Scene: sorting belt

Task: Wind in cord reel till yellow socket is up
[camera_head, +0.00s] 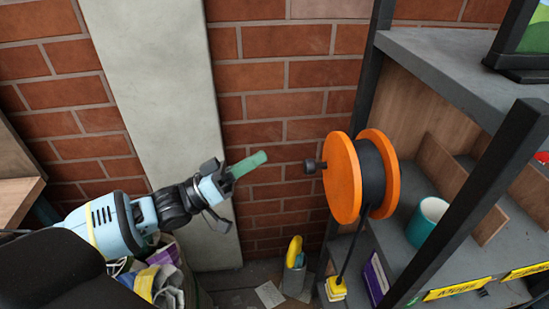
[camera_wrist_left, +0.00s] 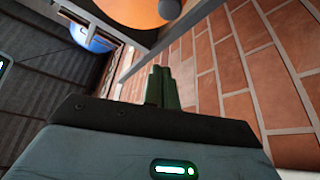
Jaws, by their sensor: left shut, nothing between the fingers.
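The cord reel (camera_head: 342,180) has two orange discs with dark cord wound between them, beside the shelf frame. Its dark crank knob (camera_head: 311,167) sticks out to the left. A black cord runs down from the reel to the yellow socket (camera_head: 336,289), which hangs low near the bottom of the view. My left gripper (camera_head: 262,158) has green fingers, shut and empty, left of the knob and apart from it. In the left wrist view the shut fingers (camera_wrist_left: 162,72) point toward an orange disc (camera_wrist_left: 125,10) and the grey knob (camera_wrist_left: 170,9). My right gripper is not in view.
A shelf (camera_head: 440,65) with dark posts stands on the right, holding a teal mug (camera_head: 427,220). A grey holder (camera_head: 293,281) with a yellow item is below, left of the socket. A brick wall (camera_head: 285,75) is behind. Open space lies between gripper and knob.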

